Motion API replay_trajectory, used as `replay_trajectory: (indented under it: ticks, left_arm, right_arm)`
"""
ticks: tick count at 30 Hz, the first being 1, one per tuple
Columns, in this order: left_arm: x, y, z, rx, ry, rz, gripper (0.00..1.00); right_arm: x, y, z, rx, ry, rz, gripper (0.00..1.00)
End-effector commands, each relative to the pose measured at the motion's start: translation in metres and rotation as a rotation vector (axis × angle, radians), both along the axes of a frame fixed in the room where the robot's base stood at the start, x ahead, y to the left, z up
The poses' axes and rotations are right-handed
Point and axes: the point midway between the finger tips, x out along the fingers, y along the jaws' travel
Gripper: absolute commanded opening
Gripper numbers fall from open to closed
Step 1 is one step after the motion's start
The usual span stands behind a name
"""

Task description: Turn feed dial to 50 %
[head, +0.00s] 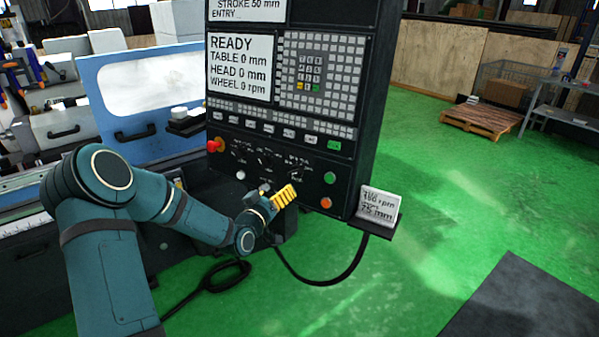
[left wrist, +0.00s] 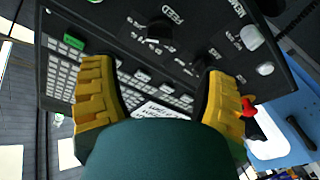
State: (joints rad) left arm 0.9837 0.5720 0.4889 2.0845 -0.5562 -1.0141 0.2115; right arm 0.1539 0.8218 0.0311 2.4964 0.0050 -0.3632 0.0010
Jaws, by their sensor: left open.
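The feed dial (left wrist: 160,31) is a dark knob on the black control panel, beside the white FEED label (left wrist: 172,15) in the left wrist view. The panel appears turned around in that view, and I cannot read the dial's setting. In the head view the dials on the lower panel (head: 265,158) are too small to tell apart. My left gripper (head: 284,197) has yellow fingers and is in front of the panel's lower part. It is open and empty, its fingers (left wrist: 156,95) spread apart with the dial beyond the gap. My right gripper is not in view.
A red emergency stop knob (head: 214,145) sits at the panel's left edge. Push buttons (head: 326,203) are near the lower right. A white sign (head: 379,205) stands on a bracket beside the panel. A black cable (head: 335,280) hangs below.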

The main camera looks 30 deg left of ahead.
Motion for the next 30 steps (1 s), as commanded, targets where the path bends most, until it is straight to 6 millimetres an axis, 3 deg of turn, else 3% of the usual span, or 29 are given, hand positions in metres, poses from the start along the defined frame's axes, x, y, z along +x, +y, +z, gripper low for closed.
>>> replay_trajectory:
  ticks: [9,15,21,30]
  left_arm:
    - [0.064,0.005,0.001,-0.003,-0.002,0.000,0.74]
    - [0.094,0.008,0.001,-0.003,-0.001,-0.001,0.74]
    - [0.109,0.010,0.000,-0.002,0.000,-0.001,0.74]
    - [0.111,0.010,0.000,-0.001,0.002,-0.001,0.74]
  right_arm:
    - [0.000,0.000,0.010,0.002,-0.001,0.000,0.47]
    - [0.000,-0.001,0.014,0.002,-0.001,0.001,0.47]
    - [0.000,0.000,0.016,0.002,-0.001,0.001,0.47]
    - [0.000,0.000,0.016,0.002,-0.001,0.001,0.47]
